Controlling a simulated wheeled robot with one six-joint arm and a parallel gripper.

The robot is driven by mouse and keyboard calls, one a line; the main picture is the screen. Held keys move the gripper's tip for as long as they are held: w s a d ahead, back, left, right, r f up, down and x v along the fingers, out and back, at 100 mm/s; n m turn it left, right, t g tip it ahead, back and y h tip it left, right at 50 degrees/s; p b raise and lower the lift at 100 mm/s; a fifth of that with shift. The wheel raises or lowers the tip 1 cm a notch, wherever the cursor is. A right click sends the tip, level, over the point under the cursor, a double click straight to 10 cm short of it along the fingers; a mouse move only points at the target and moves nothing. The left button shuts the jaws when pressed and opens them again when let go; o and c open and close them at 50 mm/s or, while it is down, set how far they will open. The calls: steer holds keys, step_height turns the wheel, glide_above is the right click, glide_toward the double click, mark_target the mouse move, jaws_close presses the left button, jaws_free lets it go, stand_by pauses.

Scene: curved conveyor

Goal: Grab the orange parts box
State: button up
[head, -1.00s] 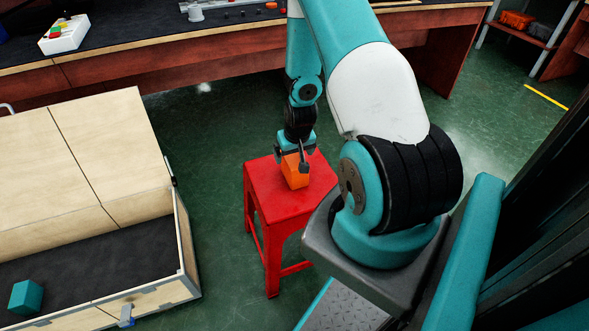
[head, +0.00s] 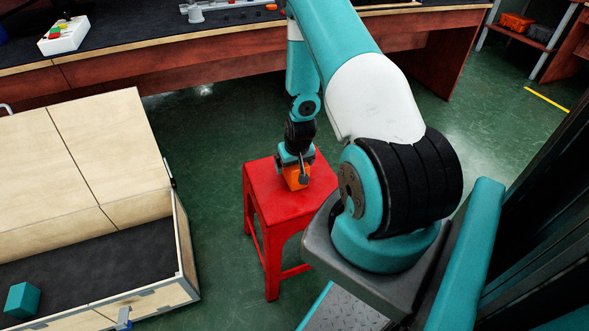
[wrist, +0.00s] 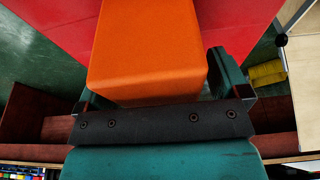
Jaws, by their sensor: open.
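The orange parts box (head: 296,180) stands on the red stool (head: 264,196) in the head view. My gripper (head: 296,170) is directly above it and lowered around its upper part, hiding some of the box. In the wrist view the orange box (wrist: 148,45) fills the middle, over the red stool top (wrist: 235,25). The open jaws of my gripper (wrist: 155,88) lie on either side of the box, with a visible gap by the right finger. Contact at the left finger is hard to tell.
A wooden case (head: 188,245) with a dark floor stands at the left, holding a teal box (head: 22,299). Green floor is free around the stool.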

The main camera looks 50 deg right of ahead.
stand_by(0.3)
steer(key=c, duration=1.2)
steer(key=shift+r, duration=0.1)
